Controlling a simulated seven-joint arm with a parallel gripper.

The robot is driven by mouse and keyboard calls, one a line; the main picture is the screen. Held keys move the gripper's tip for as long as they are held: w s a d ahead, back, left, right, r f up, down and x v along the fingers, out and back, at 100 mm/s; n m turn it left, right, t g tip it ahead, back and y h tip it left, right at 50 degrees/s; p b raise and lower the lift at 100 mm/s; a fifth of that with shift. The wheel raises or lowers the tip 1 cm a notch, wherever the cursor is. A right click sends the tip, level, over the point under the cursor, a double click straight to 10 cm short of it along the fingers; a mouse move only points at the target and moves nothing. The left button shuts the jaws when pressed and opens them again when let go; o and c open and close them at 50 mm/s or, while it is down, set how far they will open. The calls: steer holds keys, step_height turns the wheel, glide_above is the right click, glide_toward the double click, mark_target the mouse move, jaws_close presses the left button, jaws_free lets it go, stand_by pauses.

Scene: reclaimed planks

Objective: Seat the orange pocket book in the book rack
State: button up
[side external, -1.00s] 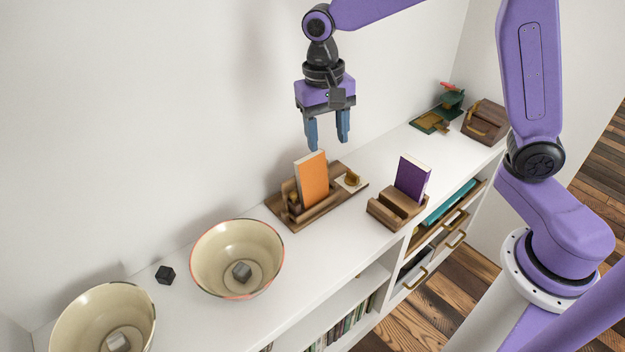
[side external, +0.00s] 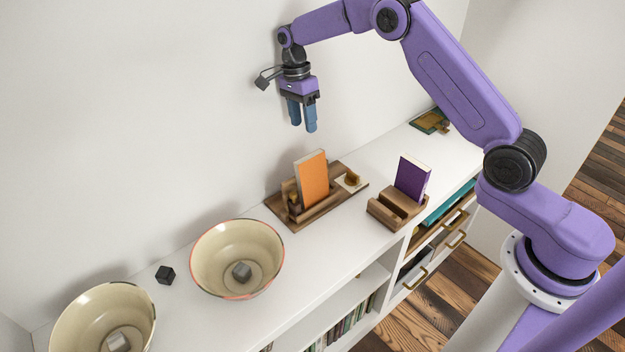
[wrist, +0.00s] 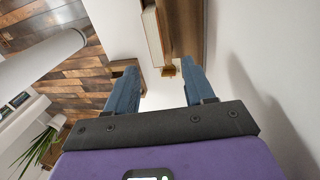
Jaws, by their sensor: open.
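The orange pocket book (side external: 312,179) stands upright, slightly tilted, in a wooden desk holder (side external: 277,212) on the white shelf top. A two-step wooden rack (side external: 385,213) to its right has a purple book (side external: 412,178) standing in its back slot; its front slot is empty. My gripper (side external: 303,127) is open and empty, fingers down, above the orange book and apart from it. In the wrist view, a pale book edge (wrist: 153,38) and the wooden holder (wrist: 187,25) show beyond my open fingers (wrist: 160,75).
Two cream bowls, one in the middle (side external: 205,247) and one at the lower left (side external: 75,322), each hold a grey block. A small black cube (side external: 165,274) lies between them by the wall. A green item (side external: 428,122) is at the far end, partly behind my arm.

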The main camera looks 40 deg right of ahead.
mark_target(311, 155)
steer(key=f, duration=0.2)
steer(key=s+f, duration=0.1)
steer(key=f, duration=0.2)
steer(key=shift+f, duration=0.3)
steer(key=shift+s+d+f, duration=0.1)
steer(key=shift+s+f, duration=0.2)
steer(key=shift+f, duration=0.55)
steer(key=shift+s+a+f, duration=0.1)
steer(key=shift+s+f, duration=0.15)
steer(key=shift+f, duration=0.6)
steer(key=shift+s+d+f, duration=0.1)
steer(key=shift+s+f, duration=0.2)
steer(key=shift+f, duration=0.55)
jaws_close()
